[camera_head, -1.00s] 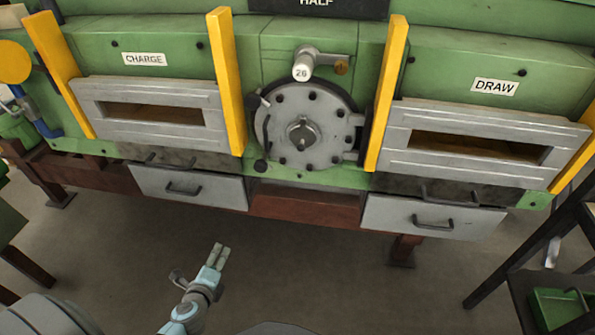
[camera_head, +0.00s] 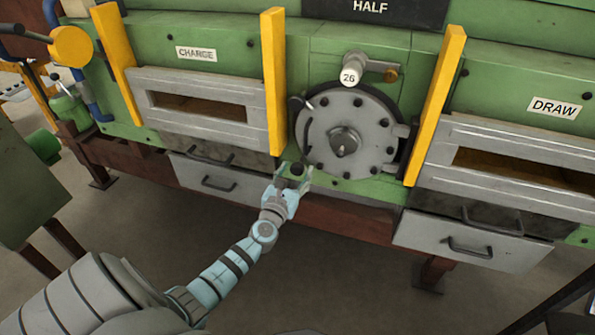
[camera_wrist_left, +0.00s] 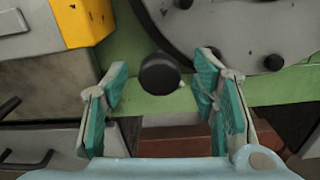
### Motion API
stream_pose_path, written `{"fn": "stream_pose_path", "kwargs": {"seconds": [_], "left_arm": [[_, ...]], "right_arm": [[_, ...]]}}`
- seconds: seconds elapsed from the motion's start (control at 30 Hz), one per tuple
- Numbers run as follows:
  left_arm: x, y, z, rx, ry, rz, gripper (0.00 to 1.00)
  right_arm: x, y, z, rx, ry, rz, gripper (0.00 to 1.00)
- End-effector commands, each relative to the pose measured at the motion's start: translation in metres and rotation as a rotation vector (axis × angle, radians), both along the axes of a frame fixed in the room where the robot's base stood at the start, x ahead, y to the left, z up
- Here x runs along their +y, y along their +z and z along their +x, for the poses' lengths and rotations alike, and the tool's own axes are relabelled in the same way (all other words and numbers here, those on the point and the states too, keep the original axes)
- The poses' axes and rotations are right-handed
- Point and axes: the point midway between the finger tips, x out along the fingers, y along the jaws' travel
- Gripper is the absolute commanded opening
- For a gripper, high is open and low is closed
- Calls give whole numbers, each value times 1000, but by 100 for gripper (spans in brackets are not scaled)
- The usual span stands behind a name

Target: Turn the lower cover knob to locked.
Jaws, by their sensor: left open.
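The lower cover knob (camera_head: 297,169) is a small black round knob on the green panel, below and left of the round grey cover (camera_head: 345,130). In the left wrist view the knob (camera_wrist_left: 160,74) sits between my spread fingers, with a gap on each side, and a small pale mark shows at its right edge. My left gripper (camera_head: 293,178) is open in front of the knob; its teal-padded fingers (camera_wrist_left: 163,95) do not appear to touch it. My right gripper is in neither view.
A yellow post (camera_head: 274,80) stands just left of the cover and another (camera_head: 435,105) to its right. Grey drawers with handles (camera_head: 220,183) are below. The floor in front is open.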

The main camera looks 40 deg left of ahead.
Motion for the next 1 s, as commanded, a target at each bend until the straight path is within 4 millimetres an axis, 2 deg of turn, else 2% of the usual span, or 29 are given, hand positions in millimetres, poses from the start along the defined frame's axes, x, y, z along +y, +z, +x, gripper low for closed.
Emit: {"fn": "stream_pose_path", "kwargs": {"seconds": [0.1, 0.2, 0.43, 0.73, 1.0], "left_arm": [[5, -2, 15, 0, 0, 0, 53], [7, -1, 20, 0, 0, 0, 53], [7, -1, 21, 1, -1, 0, 53], [7, -1, 20, 1, 0, 0, 7], [8, -1, 20, -1, 0, -6, 6]], "right_arm": [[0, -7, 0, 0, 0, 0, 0], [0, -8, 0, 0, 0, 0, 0], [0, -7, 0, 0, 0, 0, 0], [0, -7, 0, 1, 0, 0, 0], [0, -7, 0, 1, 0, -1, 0]]}}
